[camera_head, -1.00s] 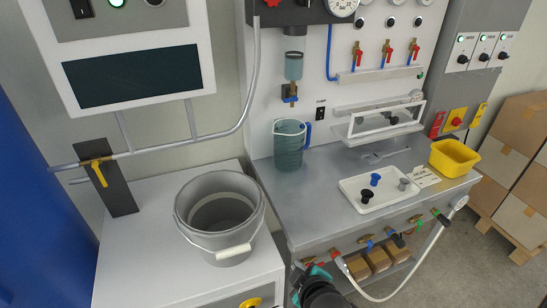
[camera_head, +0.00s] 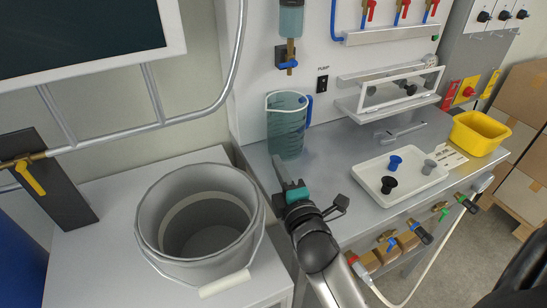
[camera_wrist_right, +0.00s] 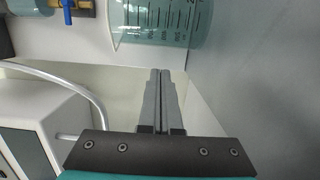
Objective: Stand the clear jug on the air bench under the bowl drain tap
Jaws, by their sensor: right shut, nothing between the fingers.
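The clear jug (camera_head: 286,128), bluish with a blue handle and dark scale marks, stands upright on the grey metal air bench (camera_head: 335,163). In the head view it appears below the bowl drain tap (camera_head: 288,65), a brass tap with a blue lever under the clear bowl (camera_head: 291,18). I cannot tell whether it is exactly beneath it. My right gripper (camera_head: 278,160) is shut and empty, just in front of the jug and apart from it. In the right wrist view its fingers (camera_wrist_right: 161,72) point toward the jug (camera_wrist_right: 160,22), whose scale shows beyond the tips. My left gripper is not in view.
A grey bucket (camera_head: 200,220) stands on the cabinet to the left. A white tray (camera_head: 360,170) with knobs and a yellow bin (camera_head: 479,132) sit on the bench's right part. A white frame (camera_head: 390,95) stands behind the tray. A pipe (camera_head: 237,60) runs left of the panel.

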